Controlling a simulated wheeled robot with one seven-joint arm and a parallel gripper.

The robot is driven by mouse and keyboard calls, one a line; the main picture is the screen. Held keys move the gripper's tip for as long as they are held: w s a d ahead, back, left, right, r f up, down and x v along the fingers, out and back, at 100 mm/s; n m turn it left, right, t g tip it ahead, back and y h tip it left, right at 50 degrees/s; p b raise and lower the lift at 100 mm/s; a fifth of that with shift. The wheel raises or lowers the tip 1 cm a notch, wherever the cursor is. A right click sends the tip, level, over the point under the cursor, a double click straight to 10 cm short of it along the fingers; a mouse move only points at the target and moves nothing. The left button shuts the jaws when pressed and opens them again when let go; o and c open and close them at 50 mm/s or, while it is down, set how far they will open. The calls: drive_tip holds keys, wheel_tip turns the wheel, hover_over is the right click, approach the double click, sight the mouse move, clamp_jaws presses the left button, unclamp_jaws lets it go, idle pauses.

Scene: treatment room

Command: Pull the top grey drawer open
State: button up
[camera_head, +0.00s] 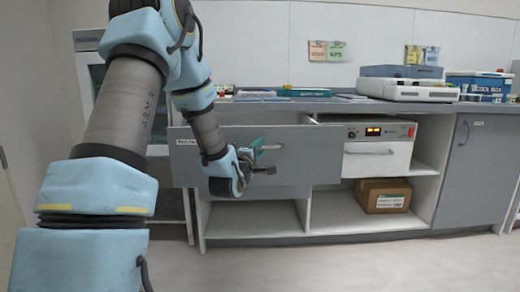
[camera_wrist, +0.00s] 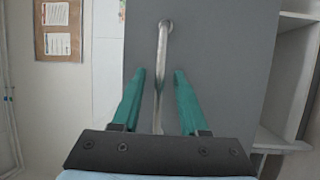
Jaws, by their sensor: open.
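The grey top drawer (camera_head: 312,160) is at the middle of the head view. Its front stands forward of the cabinet body, so it looks partly open. Its bar handle (camera_wrist: 162,45) is pale metal and runs between my fingers in the wrist view. My gripper (camera_wrist: 160,75) is open, with one green finger on each side of the bar and a visible gap on both sides. In the head view my gripper (camera_head: 258,157) is at the drawer front, and my wrist hides part of the front and handle.
The grey worktop (camera_head: 300,103) carries several items, including a white device (camera_head: 410,90) and a blue cool box (camera_head: 478,86). Open floor (camera_head: 350,265) lies in front.

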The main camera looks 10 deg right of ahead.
drive_tip(key=v, duration=1)
drive_tip(key=shift+s+a, duration=0.15)
drive_tip(key=s+a+f+m+g+y, duration=0.1)
drive_tip(key=a+f+m+g+y, duration=0.55)
drive_tip(key=a+f, duration=0.3)
drive_tip(key=s+a+f+m+g+y, duration=0.1)
drive_tip(key=s+a+m+g+y, duration=0.15)
drive_tip(key=s+a+g, duration=0.4)
drive_tip(key=s+a+m+g+y, duration=0.1)
drive_tip(key=s+a+m, duration=0.25)
drive_tip(key=s, duration=0.55)
wheel_tip(320, 180, up, 28)
drive_tip(key=p, duration=2.8)
drive_tip(key=shift+g, duration=0.3)
drive_tip(key=shift+f+n, duration=0.1)
drive_tip(key=shift+n, duration=0.15)
